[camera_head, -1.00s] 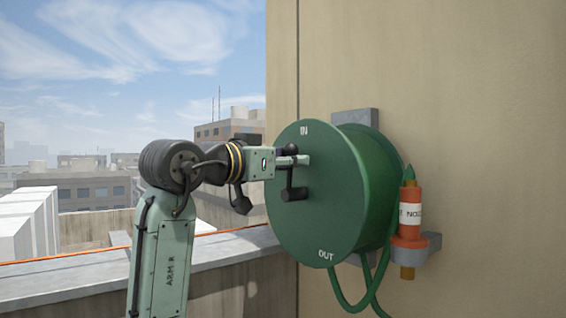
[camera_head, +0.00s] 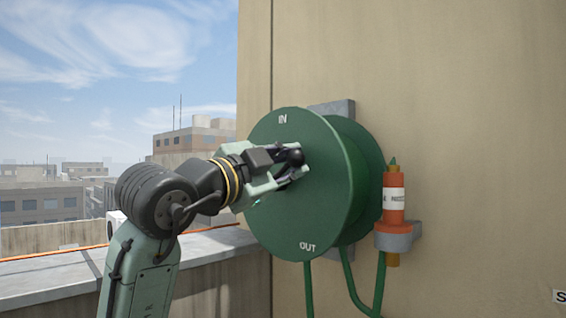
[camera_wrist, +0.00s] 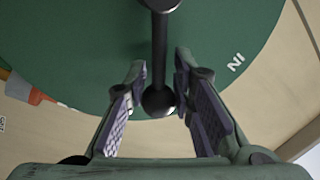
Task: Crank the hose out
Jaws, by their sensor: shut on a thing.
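The green hose reel (camera_head: 325,215) is mounted on the wall, with IN at the top of its face and OUT at the bottom. My gripper (camera_head: 291,170) is at the upper middle of that face, shut on the dark crank knob (camera_head: 295,156). In the wrist view the round knob (camera_wrist: 158,103) sits between the two ridged fingers, and the crank arm (camera_wrist: 160,45) runs from it to the hub at the top edge. My gripper largely hides the crank arm and hub in the head view. Green hose (camera_head: 308,288) hangs below the reel.
An orange nozzle (camera_head: 394,198) with a white label stands in a grey holder (camera_head: 398,237) right of the reel. A grey-topped parapet (camera_head: 215,250) runs left of the wall. Open air and buildings lie beyond it.

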